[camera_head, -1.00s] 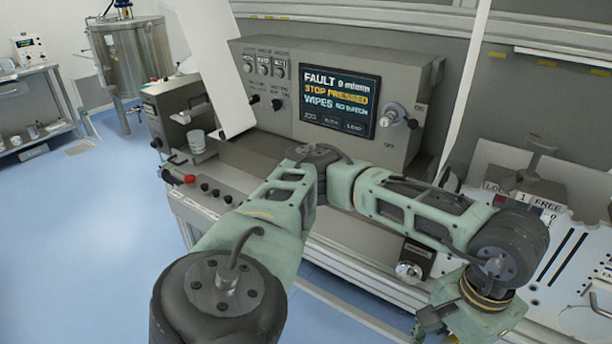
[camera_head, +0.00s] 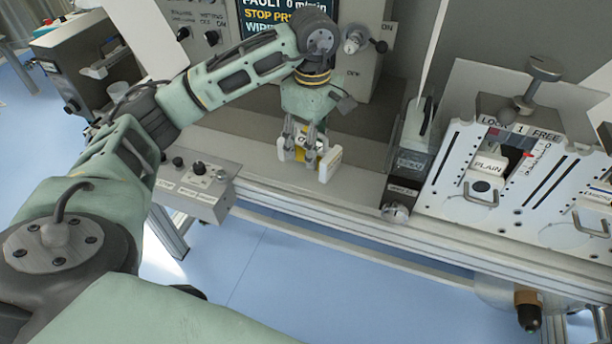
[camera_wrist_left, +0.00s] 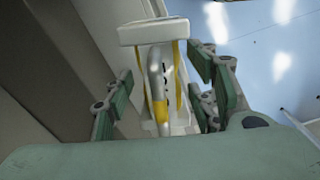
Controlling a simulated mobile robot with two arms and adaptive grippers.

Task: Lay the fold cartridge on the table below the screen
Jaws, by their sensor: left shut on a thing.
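The fold cartridge (camera_head: 328,162) is a white piece with yellow parts. My left gripper (camera_head: 305,143) points down and is shut on it, over the grey table (camera_head: 262,155) below the screen (camera_head: 262,12). I cannot tell whether the cartridge touches the table or hangs just above it. In the left wrist view the cartridge's white end block (camera_wrist_left: 153,32) and yellow strips show between the green fingers. Part of the cartridge is hidden by the fingers. My right gripper is not in view.
Right of the table strip stands a dark upright block (camera_head: 407,165) with a knob. Beyond it is a white slotted panel (camera_head: 452,190) holding a part marked PLAIN (camera_head: 487,166). A button box (camera_head: 200,188) sits at the front left. The table's front edge is close to the cartridge.

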